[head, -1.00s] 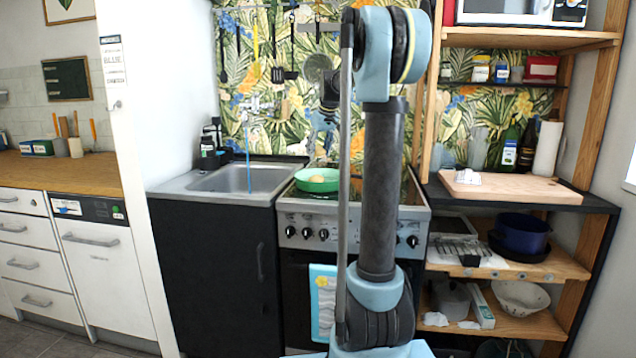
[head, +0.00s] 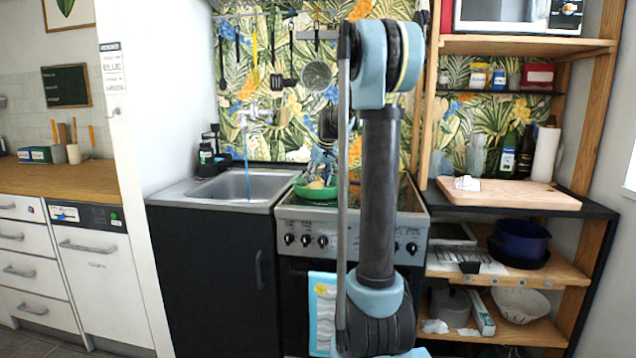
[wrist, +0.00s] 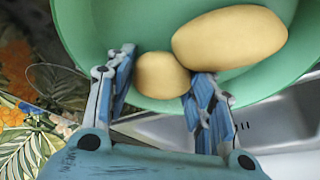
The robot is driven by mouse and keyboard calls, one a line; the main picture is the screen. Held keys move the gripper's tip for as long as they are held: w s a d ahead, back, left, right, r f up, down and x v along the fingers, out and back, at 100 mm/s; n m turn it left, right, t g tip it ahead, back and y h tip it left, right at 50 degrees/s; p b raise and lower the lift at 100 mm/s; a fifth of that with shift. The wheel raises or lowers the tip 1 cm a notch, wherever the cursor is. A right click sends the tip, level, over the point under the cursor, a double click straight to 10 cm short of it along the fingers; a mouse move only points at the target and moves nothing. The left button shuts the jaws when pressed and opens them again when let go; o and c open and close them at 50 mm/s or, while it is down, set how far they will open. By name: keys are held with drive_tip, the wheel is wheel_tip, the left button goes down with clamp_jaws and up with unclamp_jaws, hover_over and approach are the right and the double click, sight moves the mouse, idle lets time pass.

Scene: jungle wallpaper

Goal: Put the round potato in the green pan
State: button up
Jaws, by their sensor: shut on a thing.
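The green pan (head: 312,193) sits on the stove at the left of my arm in the head view. In the wrist view the green pan (wrist: 110,28) fills the top of the picture. My gripper (wrist: 164,66) is shut on the round potato (wrist: 162,76), a small yellow one, with a finger on each side. The round potato shows against the pan's inside; whether it touches the bottom I cannot tell. A longer yellow potato (wrist: 230,38) lies in the pan, right beside it. In the head view my gripper (head: 322,172) is low at the pan, partly hidden behind my arm.
A sink (head: 240,184) adjoins the stove (head: 305,225) on the left. Utensils hang on the wall behind. To the right, a shelf unit holds a cutting board (head: 508,194), bottles and a blue pot (head: 520,237).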

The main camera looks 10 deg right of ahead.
drive_tip(key=o, duration=1.3)
drive_tip(key=v, duration=1.2)
drive_tip(key=shift+s, duration=0.15)
drive_tip(key=s+f+m, duration=0.1)
drive_tip(key=s+f, duration=0.8)
drive_tip(key=s, duration=0.4)
drive_tip(key=s+f+m+g+h, duration=0.1)
drive_tip(key=s+f, duration=0.9)
drive_tip(key=s, duration=0.4)
drive_tip(key=s+f+m+g, duration=0.1)
drive_tip(key=s+f+m, duration=0.1)
drive_tip(key=s+f, duration=0.8)
drive_tip(key=shift+s+d+h, duration=0.15)
drive_tip(key=shift+s+d, duration=0.05)
drive_tip(key=shift+s, duration=0.95)
drive_tip(key=shift+s+d+h, duration=0.15)
drive_tip(key=shift+s+d, duration=0.05)
drive_tip(key=shift+s, duration=0.9)
